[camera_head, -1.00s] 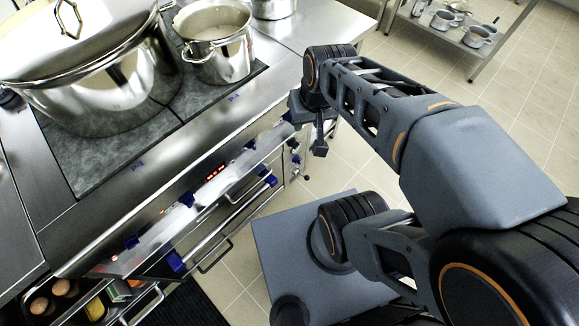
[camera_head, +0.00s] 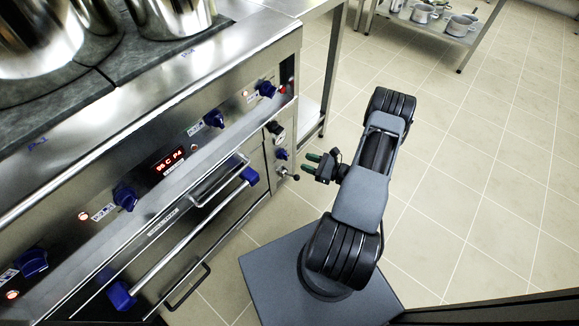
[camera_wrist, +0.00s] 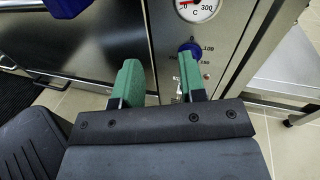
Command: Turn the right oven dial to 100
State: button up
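The right oven dial (camera_head: 282,154) is a small blue knob on the narrow right panel of the oven, below a round gauge (camera_head: 276,130). In the wrist view the blue dial (camera_wrist: 190,46) shows under the white gauge (camera_wrist: 197,8), with a 100 mark at its right. Its exact setting cannot be read. My gripper (camera_head: 308,163) has green fingers, points at the oven and stands a little right of the panel. In the wrist view my gripper (camera_wrist: 160,60) is open and empty. Its right fingertip overlaps the dial's lower edge in the picture; contact cannot be told.
The oven front has larger blue knobs (camera_head: 214,119), a red display (camera_head: 169,161) and a door handle bar (camera_head: 190,235). A small lever (camera_head: 288,174) sticks out below the dial. Pots stand on the cooktop (camera_head: 150,58). Tiled floor (camera_head: 480,200) lies free at the right.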

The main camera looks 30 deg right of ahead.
aim_at(287, 156)
notch_tip(287, 156, down, 8)
jog(key=d+m+t+h+b, duration=0.2)
jog(key=m+t+h, duration=0.1)
jog(key=m+h, duration=0.1)
jog(key=b+x, duration=0.3)
jog(key=x, duration=0.8)
jog(key=shift+w+a+f, duration=0.1)
jog(key=shift+w+a, duration=0.1)
jog(key=shift+w, duration=0.1)
jog(key=shift+c, duration=0.4)
grip_shut()
